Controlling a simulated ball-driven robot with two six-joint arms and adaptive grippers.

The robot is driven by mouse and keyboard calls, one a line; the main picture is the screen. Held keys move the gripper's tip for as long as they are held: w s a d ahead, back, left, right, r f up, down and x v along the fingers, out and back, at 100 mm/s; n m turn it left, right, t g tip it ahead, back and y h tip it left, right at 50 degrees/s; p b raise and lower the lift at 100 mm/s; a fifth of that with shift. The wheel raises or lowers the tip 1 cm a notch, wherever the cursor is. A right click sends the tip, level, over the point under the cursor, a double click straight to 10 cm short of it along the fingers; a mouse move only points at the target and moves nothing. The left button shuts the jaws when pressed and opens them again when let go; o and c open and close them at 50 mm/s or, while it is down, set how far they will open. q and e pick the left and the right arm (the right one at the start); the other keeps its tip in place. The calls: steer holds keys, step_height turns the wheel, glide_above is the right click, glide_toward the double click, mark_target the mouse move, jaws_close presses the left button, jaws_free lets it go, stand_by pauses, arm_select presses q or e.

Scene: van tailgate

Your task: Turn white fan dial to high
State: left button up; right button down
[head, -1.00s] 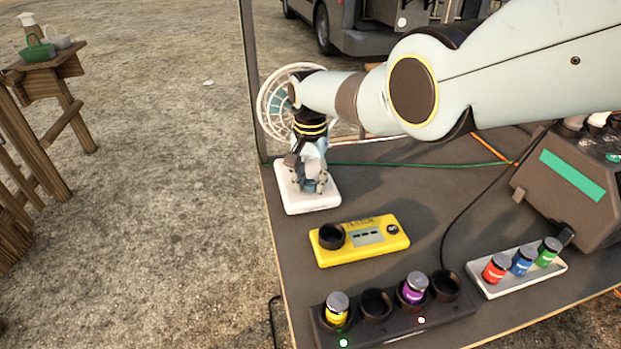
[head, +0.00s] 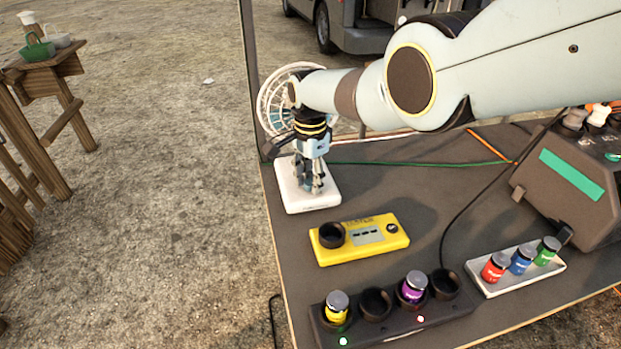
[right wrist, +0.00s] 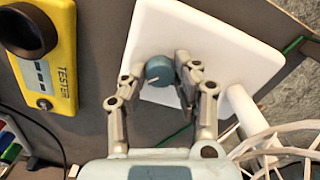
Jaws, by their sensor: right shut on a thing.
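The white fan stands at the far left corner of the grey tailgate table. Its white base (head: 292,196) lies flat, and its round wire cage (head: 270,100) rises behind my right arm. My right gripper (head: 316,190) points down over the base. In the right wrist view the blue-grey dial (right wrist: 158,69), with a pale pointer line, sits on the white base between the fingertips of my right gripper (right wrist: 160,72). The fingers are closed on its two sides. The pointer slants toward the lower left-to-right direction; its setting cannot be read. My left gripper is not in view.
A yellow tester (head: 347,251) lies in front of the fan. A dark charger tray (head: 400,327) holds yellow and purple cells. A white tray (head: 490,290) holds red, blue and green cells. A grey box (head: 570,205) stands at right. A green cable (head: 420,164) crosses behind.

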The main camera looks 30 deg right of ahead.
mark_target(309, 182)
stand_by(0.4)
steer(key=c, duration=1)
jaws_free()
step_height(309, 182, up, 12)
steer(key=shift+r, duration=0.1)
steer(key=shift+a, duration=0.1)
